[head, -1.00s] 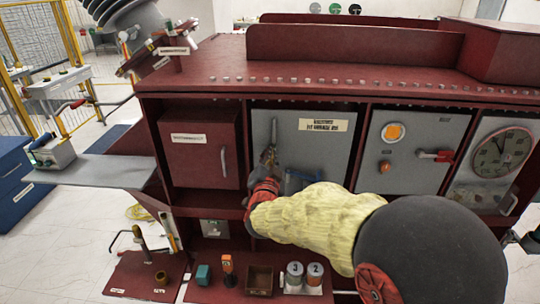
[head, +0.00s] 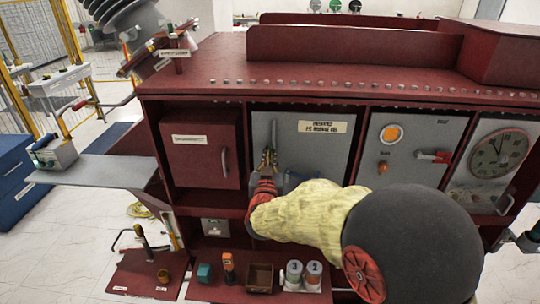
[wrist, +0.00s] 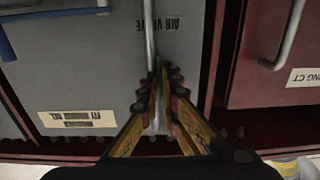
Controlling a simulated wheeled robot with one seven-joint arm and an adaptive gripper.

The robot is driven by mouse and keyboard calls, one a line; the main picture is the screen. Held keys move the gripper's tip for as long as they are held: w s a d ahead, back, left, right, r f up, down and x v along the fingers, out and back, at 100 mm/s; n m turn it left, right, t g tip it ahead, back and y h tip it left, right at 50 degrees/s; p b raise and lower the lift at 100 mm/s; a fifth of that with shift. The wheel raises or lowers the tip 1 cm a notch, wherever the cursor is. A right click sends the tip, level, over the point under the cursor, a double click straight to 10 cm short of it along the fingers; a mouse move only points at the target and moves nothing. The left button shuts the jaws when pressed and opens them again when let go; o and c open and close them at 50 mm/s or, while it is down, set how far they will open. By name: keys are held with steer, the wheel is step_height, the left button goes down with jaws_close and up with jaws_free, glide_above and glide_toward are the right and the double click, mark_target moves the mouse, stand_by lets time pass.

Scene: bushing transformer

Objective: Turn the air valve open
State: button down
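The air valve handle is a thin grey lever (head: 274,132) standing upright on the grey panel (head: 322,150) in the head view. In the wrist view the lever (wrist: 150,38) runs down between my fingers, beside the printed words "AIR VALVE". My gripper (head: 267,160) reaches the lower part of the lever. In the wrist view my gripper (wrist: 158,85) has its two fingers drawn close together, one on each side of the lever. It looks shut on the lever; the exact contact is partly hidden by the fingers.
A blue handle (head: 293,180) is on the same panel, right of my gripper. A red cabinet door (head: 200,155) with a grey handle is to the left. A panel with a red switch (head: 433,157) and a gauge (head: 497,155) are to the right. Small objects stand on the shelf below.

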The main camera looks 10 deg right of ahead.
steer(key=shift+f, duration=0.1)
stand_by(0.4)
steer(key=c, duration=2)
jaws_free()
steer(key=shift+c, duration=0.2)
steer(key=shift+s, duration=0.1)
steer(key=v, duration=1.2)
steer(key=shift+a, duration=0.1)
